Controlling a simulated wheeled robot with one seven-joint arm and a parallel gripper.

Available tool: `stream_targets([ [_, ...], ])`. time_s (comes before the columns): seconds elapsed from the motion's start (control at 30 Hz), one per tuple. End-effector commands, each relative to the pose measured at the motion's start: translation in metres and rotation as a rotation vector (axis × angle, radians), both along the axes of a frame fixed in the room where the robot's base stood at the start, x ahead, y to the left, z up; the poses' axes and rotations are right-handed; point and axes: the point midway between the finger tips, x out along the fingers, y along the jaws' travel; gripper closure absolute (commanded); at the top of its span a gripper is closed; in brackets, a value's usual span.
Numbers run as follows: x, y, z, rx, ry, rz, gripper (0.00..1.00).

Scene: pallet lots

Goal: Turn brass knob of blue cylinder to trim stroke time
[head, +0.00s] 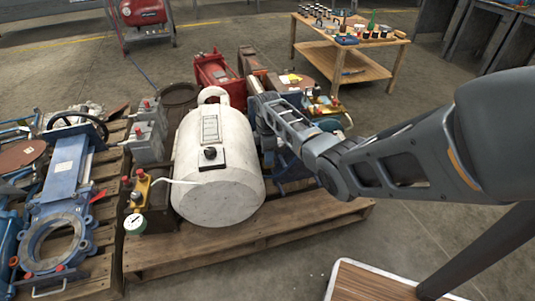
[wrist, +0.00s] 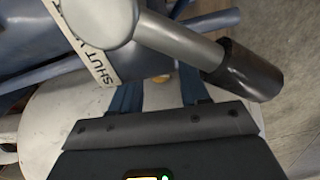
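In the wrist view a blue body (wrist: 30,50) fills the upper left, with a white strip lettered "SHUT" (wrist: 90,50) and a grey lever with a black grip (wrist: 250,72) across it. My gripper (wrist: 160,92) has its two blue-padded fingers apart, pointing at this body. A small brass-yellow piece (wrist: 160,78) shows between the fingertips; it may be the knob, mostly hidden by the lever, and contact cannot be told. In the head view blue parts (head: 290,170) show below my arm, behind the white tank; the fingertips and knob are not clear there.
A large white tank (head: 215,165) with a black knob stands close left of my gripper on a wooden pallet (head: 210,256). A blue valve (head: 62,180) lies on another pallet at left. A red machine (head: 218,75) and a wooden bench (head: 365,55) stand behind.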

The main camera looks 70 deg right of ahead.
Motion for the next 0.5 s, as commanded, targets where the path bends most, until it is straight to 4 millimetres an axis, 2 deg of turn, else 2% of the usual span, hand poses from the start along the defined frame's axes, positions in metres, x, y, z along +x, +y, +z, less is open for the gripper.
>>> stream_targets([
  [0.3, 0.000, 0.000, 0.003, 0.000, 0.000, -0.001, 0.50],
  [0.5, 0.000, 0.000, 0.030, -0.001, -0.003, -0.001, 0.50],
])
